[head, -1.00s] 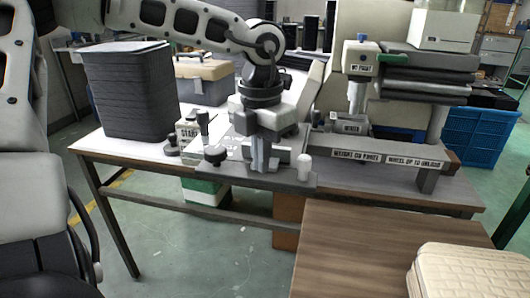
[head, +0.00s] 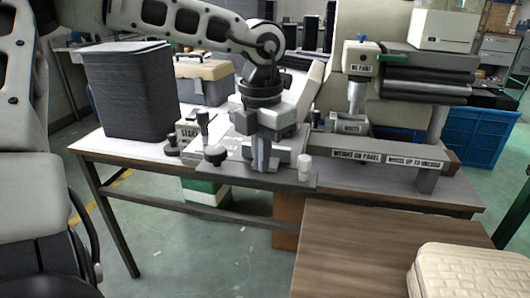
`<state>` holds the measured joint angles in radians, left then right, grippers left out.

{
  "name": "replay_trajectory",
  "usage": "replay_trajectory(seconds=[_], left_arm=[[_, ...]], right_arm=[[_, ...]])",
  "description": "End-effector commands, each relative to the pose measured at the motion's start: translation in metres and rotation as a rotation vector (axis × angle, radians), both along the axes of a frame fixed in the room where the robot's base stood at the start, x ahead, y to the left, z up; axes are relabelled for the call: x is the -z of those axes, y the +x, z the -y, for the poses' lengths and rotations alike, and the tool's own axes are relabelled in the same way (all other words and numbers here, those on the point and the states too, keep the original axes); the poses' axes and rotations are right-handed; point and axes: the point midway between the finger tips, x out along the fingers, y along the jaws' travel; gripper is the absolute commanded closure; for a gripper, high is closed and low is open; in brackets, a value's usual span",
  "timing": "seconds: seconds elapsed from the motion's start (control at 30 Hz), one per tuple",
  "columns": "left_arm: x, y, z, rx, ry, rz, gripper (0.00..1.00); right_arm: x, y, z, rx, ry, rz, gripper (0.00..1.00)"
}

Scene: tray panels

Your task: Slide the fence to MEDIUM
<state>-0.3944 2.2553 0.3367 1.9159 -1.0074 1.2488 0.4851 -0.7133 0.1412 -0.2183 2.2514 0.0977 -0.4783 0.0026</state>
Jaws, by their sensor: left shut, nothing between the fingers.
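My left gripper (head: 261,163) points down over the middle of the small grey machine base (head: 235,175) on the table. Its fingers are shut with nothing between them. They stand between a black knob (head: 215,155) on the left and a white knob (head: 304,167) on the right. The fence cannot be told apart clearly, as the gripper covers the middle of the base. No MEDIUM label can be read. My right gripper is not in view.
A stack of dark trays (head: 130,92) stands on the table (head: 130,150) at left. A press with labels and dark rollers (head: 425,85) stands at right. A brown table (head: 370,250) with a cream padded block (head: 470,270) is in front. A toolbox (head: 204,85) is behind.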

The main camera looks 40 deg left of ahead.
Motion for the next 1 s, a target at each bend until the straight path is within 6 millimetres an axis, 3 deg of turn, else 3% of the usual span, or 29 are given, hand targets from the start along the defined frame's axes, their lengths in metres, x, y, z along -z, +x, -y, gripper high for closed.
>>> replay_trajectory(seconds=[0.77,1.0], left_arm=[[0.000,0.028,-0.015,0.000,0.001,0.000,1.00],[0.000,0.024,-0.013,0.001,0.000,0.002,1.00]], right_arm=[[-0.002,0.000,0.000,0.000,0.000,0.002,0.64],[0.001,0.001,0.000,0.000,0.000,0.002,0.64]])
